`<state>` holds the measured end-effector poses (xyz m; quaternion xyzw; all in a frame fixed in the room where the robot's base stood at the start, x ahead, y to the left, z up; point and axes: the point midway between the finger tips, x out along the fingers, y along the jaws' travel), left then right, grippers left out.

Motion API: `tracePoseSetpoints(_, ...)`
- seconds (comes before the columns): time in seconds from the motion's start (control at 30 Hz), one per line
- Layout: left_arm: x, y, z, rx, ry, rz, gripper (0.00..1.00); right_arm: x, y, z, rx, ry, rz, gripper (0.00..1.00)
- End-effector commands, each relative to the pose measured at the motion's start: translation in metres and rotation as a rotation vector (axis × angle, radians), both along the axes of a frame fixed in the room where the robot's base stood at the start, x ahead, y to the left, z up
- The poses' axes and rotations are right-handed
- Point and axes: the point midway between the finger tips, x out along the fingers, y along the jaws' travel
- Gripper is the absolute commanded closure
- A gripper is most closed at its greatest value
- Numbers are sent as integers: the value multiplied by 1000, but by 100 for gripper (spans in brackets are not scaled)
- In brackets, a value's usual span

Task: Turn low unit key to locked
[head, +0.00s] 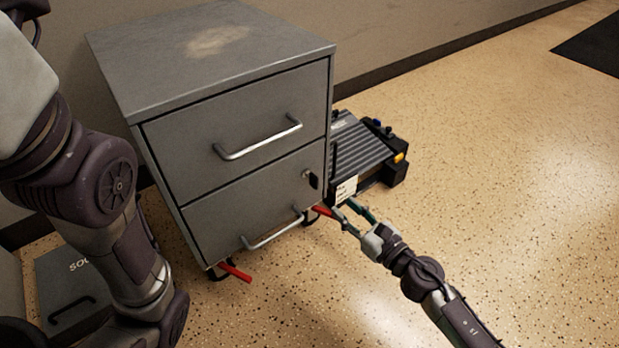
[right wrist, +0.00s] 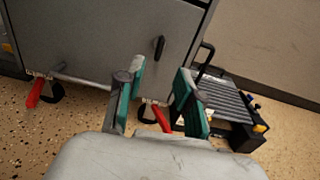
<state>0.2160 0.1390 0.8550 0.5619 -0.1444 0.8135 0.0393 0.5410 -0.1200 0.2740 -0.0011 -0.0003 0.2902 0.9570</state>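The low unit (head: 240,120) is a grey two-drawer cabinet on castors, standing against the wall in the head view. Its key (head: 314,181) sits in the lock at the right of the lower drawer front. The dark key also shows in the right wrist view (right wrist: 159,47), standing roughly upright. My right gripper (head: 345,204) is open and empty, low in front of the cabinet's right corner, below and apart from the key. Its green-padded fingers (right wrist: 160,95) show spread in the right wrist view. My left arm fills the left side of the head view; its gripper is out of sight.
Red castor levers (head: 236,271) stick out under the cabinet. A black ribbed case with a handle (head: 360,150) stands on the floor right of the cabinet. A dark box (head: 70,290) lies at lower left. The speckled floor at right is clear.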

Motion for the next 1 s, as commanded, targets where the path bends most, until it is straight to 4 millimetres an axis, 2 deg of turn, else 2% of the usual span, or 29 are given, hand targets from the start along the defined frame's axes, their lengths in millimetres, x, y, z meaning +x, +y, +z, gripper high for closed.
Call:
tracePoseSetpoints(0.3,1,0,-8,0,2,0,100,57,37,0,1,-3,1,64)
tracePoseSetpoints(0.5,1,0,-15,0,2,0,100,86,57,-1,1,0,0,64)
tracePoseSetpoints(0.7,1,0,-18,1,2,1,100,100,67,-1,2,1,0,64)
tracePoseSetpoints(1.0,1,0,-18,1,2,1,100,102,68,0,2,1,0,64)
